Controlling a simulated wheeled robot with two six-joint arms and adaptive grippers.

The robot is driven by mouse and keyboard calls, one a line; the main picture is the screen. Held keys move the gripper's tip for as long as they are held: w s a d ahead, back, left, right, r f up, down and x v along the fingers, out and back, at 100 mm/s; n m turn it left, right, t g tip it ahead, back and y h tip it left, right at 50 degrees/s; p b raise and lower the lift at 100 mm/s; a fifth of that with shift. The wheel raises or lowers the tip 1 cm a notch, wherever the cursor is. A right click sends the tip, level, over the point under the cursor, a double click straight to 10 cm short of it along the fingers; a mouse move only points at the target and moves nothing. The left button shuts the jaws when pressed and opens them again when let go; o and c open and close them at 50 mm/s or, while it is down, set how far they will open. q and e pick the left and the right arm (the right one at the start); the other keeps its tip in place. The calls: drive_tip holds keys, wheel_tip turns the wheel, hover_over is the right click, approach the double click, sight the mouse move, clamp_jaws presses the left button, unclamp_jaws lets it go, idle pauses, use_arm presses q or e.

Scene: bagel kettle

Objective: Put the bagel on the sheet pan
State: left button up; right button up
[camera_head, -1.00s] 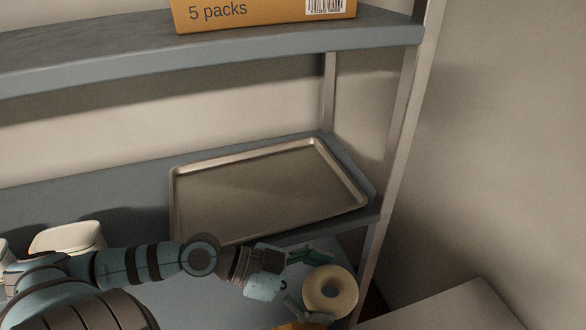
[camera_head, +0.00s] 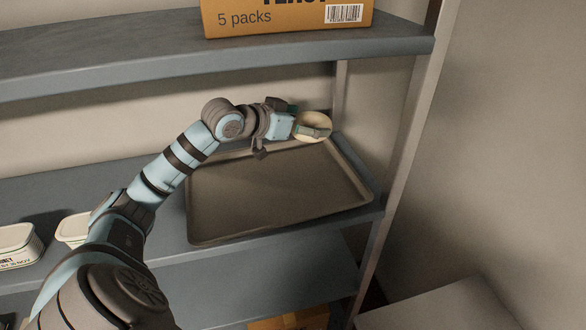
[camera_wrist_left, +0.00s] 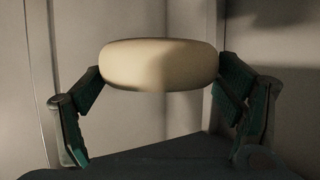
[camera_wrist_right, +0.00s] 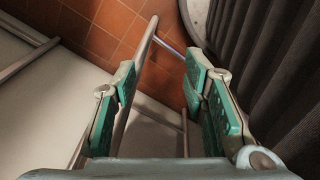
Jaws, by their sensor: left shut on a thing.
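The pale bagel (camera_head: 312,121) is in my left gripper (camera_head: 310,128), over the back right part of the sheet pan in the head view. In the left wrist view the bagel (camera_wrist_left: 160,66) sits between the two green finger pads of the left gripper (camera_wrist_left: 160,75). The sheet pan (camera_head: 275,197) is a grey-brown rimmed tray on the middle shelf, and its visible surface is bare. The height of the bagel above the pan is hard to tell. My right gripper (camera_wrist_right: 160,95) shows only in its wrist view, open, with nothing between its fingers.
A cardboard box marked "5 packs" (camera_head: 285,15) stands on the upper shelf (camera_head: 130,62) above the pan. White tubs (camera_head: 18,245) stand at the left on the middle shelf. A shelf post (camera_head: 400,130) rises right of the pan. An orange box (camera_head: 290,320) shows below.

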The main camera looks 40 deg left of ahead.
use_arm(q)
hover_over(303, 186)
wheel_tip(303, 186, down, 9)
wheel_tip(303, 186, down, 6)
drive_tip(key=shift+w+r, duration=0.1)
drive_tip(key=shift+w, duration=0.05)
use_arm(e)
drive_tip(key=shift+s+f, duration=0.35)
drive_tip(key=shift+s, duration=0.35)
use_arm(q)
drive_tip(key=shift+s, duration=0.2)
drive_tip(key=shift+w+f+b, duration=0.1)
drive_tip(key=shift+f+b, duration=0.6)
drive_tip(key=o, duration=1.1)
use_arm(e)
drive_tip(key=shift+f, duration=0.45)
